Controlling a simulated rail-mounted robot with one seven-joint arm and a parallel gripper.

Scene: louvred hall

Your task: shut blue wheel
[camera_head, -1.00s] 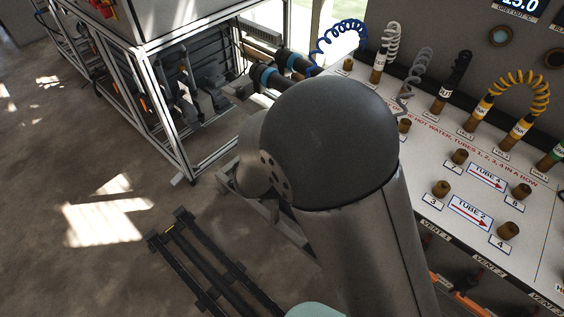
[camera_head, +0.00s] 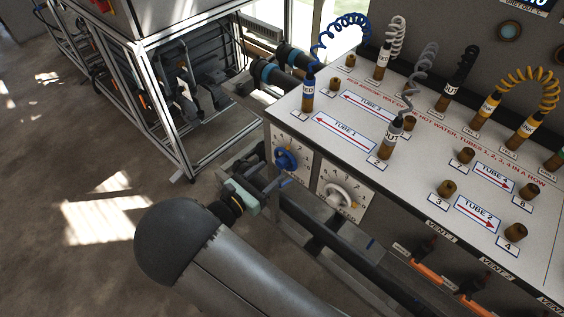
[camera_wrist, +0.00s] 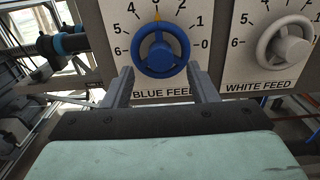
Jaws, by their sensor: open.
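The blue wheel (camera_head: 286,159) is on a white dial plate on the front of the bench. In the wrist view the blue wheel (camera_wrist: 160,52) is above the "BLUE FEED" label, with a yellow pointer (camera_wrist: 156,15) straight up, between the 4 and the 2. My gripper (camera_wrist: 161,80) is open and empty. Its two fingers straddle the lower part of the wheel in the picture; contact with it cannot be told. In the head view my gripper (camera_head: 268,181) is just below and left of the wheel.
A white wheel (camera_head: 337,195), labelled "WHITE FEED" in the wrist view, is close on the right. Coiled tubes and brown plugs stand on the bench top (camera_head: 360,150). Dark rails run below the dials. A framed machine (camera_head: 165,90) stands at left; floor between is open.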

